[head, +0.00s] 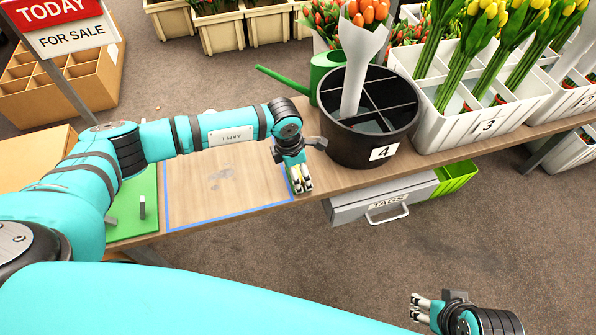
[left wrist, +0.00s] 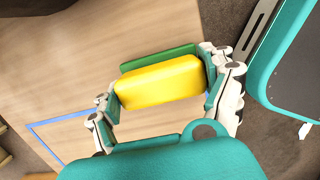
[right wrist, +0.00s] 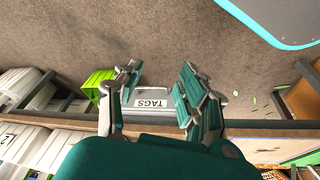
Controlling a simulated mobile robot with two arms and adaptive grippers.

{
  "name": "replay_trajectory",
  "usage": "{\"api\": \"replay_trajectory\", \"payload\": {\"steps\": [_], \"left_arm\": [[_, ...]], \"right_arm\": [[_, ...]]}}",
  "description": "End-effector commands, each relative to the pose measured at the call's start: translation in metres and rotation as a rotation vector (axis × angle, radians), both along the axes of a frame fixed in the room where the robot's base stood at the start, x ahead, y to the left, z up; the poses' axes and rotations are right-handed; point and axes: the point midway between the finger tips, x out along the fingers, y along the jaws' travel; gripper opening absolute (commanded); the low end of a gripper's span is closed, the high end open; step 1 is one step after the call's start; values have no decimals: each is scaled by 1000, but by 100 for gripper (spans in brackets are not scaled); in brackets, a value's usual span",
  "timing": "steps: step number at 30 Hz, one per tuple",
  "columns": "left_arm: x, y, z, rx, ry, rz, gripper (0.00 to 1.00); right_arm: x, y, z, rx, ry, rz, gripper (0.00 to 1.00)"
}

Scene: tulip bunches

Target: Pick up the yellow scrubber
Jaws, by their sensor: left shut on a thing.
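The yellow scrubber (left wrist: 160,82), a yellow block with a green pad along one side, sits between the fingers of my left gripper (left wrist: 167,95) in the left wrist view. The fingers touch it at both ends. In the head view my left gripper (head: 302,180) is over the wooden table near its front edge, just right of the blue-outlined area; the scrubber is hidden there. My right gripper (head: 418,308) is in front of the table, above the floor. In the right wrist view its fingers (right wrist: 155,95) are apart with nothing between them.
A black bucket (head: 365,145) marked 4, divided inside and holding a wrapped orange bunch, stands right of my left gripper. A green watering can (head: 325,66) is behind it. White crates (head: 470,125) of yellow tulips stand further right. A TAGS drawer (head: 380,205) hangs under the table.

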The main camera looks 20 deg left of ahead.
Motion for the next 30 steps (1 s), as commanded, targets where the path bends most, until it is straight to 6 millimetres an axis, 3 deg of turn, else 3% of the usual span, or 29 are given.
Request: {"api": "replay_trajectory", "payload": {"steps": [9, 17, 24, 30], "left_arm": [[1, 0, 38, -1, -4, 0, 49], [-66, -4, 40, -1, 3, -4, 49], [-126, -9, 45, -1, 1, -3, 49], [-152, -11, 47, 0, 1, -1, 48]], "right_arm": [[0, 0, 11, 0, 0, 0, 40], [1, 0, 22, 1, -5, -1, 40], [10, 2, -10, 0, 14, 0, 40], [12, 2, -19, 0, 18, 2, 40]]}}
